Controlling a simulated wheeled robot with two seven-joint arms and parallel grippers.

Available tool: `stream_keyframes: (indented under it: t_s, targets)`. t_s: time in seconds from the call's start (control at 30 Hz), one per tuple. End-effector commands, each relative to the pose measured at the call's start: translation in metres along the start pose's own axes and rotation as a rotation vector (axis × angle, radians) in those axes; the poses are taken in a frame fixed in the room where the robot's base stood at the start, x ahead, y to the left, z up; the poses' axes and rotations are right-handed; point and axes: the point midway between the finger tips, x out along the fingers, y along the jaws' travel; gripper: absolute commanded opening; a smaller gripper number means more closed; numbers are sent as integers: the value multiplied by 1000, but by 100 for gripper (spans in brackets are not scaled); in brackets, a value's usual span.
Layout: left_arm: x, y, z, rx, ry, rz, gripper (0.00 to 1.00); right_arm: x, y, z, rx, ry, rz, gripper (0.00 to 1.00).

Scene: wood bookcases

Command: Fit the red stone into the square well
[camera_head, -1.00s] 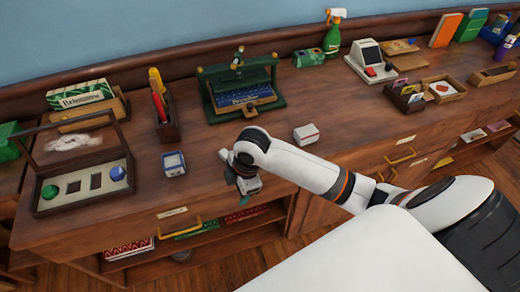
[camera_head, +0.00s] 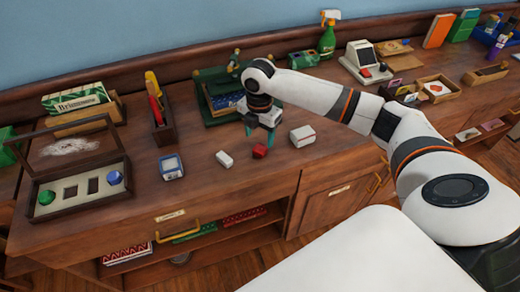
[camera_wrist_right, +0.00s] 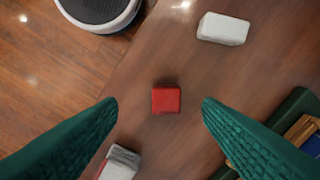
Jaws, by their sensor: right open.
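The red stone (camera_head: 259,151) lies on the wooden counter top, near the middle. In the right wrist view the red stone (camera_wrist_right: 166,100) shows between and ahead of the two fingertips, untouched. My right gripper (camera_head: 262,130) is open, pointing down just above and behind the stone; its green fingers (camera_wrist_right: 160,106) spread wide in the wrist view. The framed tray (camera_head: 113,160) at the left has a pale panel with a green stone (camera_head: 46,196), a blue stone (camera_head: 114,178) and two dark wells (camera_head: 92,185) between them. I cannot tell which is square. My left gripper is out of view.
A blue-and-white device (camera_head: 172,167) sits between block and tray. A green press-like stand (camera_head: 215,100) is behind my gripper. The counter's front strip is clear.

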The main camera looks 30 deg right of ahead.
Motion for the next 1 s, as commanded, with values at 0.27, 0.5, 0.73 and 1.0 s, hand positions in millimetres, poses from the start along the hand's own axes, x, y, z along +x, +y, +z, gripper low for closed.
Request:
stream_keyframes:
  t_s: [0.27, 0.5, 0.73, 1.0]
  targets:
    - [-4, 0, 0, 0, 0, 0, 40, 24, -2, -1, 0, -1, 0, 60]
    - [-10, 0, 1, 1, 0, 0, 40, 58, -8, -10, 1, -1, 2, 60]
    - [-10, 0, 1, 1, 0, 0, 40, 72, -8, -10, 0, 1, -2, 60]
    - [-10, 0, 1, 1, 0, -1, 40, 72, -8, -10, 0, 1, -2, 40]
